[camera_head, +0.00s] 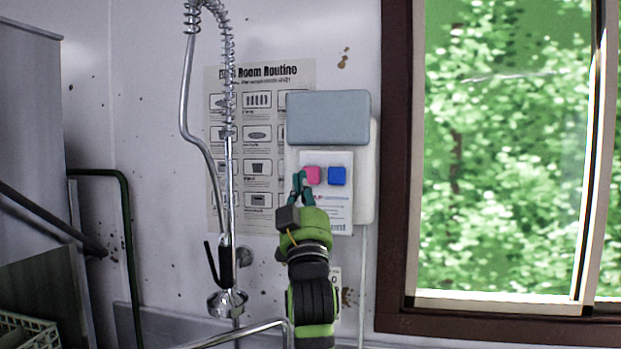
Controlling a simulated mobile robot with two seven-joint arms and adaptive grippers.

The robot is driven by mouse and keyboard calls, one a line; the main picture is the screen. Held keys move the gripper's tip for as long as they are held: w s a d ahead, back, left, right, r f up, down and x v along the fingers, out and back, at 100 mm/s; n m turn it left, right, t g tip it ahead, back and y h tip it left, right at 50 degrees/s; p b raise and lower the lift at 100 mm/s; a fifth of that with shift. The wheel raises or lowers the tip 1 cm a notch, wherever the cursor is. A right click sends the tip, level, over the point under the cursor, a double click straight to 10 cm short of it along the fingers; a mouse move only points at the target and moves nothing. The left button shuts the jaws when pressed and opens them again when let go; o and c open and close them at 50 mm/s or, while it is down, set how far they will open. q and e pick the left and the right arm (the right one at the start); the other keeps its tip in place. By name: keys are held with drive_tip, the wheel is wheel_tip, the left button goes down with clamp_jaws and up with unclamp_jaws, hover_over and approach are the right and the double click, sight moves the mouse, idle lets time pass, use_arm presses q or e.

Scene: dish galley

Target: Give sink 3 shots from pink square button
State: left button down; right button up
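The pink square button (314,174) sits on a white dispenser panel (341,213) on the wall, beside a blue square button (337,176). My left gripper (300,178) is raised in front of the panel, its fingertips at the left edge of the pink button. The fingertips look close together, with nothing seen between them. I cannot tell whether they touch the button. Only a little of the sink area shows at the bottom, with a metal rail (240,335). My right gripper is not in view.
A spray tap with a coiled hose (228,100) stands left of my arm, before a poster (258,150). A grey-blue box cover (328,118) sits above the buttons. A window (500,160) is at right. A green tube frame (127,230) and rack (28,330) are at left.

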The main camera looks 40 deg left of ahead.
sight(308, 170)
use_arm(q)
drive_tip(key=w+a, duration=0.1)
drive_tip(key=w, duration=0.1)
drive_tip(key=w+a, duration=0.1)
drive_tip(key=w, duration=0.1)
drive_tip(key=shift+a, duration=0.1)
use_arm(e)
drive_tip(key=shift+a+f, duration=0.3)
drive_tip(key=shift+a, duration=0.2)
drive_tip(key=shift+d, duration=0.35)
use_arm(q)
drive_tip(key=shift+w+a+b, duration=0.1)
drive_tip(key=shift+b, duration=0.2)
idle(0.3)
drive_tip(key=shift+w+a, duration=0.1)
drive_tip(key=shift+w, duration=0.15)
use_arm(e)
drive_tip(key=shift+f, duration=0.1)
use_arm(q)
drive_tip(key=shift+w+a, duration=0.35)
drive_tip(key=shift+w, duration=0.3)
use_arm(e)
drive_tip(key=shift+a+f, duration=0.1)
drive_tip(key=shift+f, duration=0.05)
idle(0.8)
use_arm(q)
drive_tip(key=shift+s, duration=0.1)
drive_tip(key=shift+s+d, duration=0.5)
drive_tip(key=shift+s, duration=0.3)
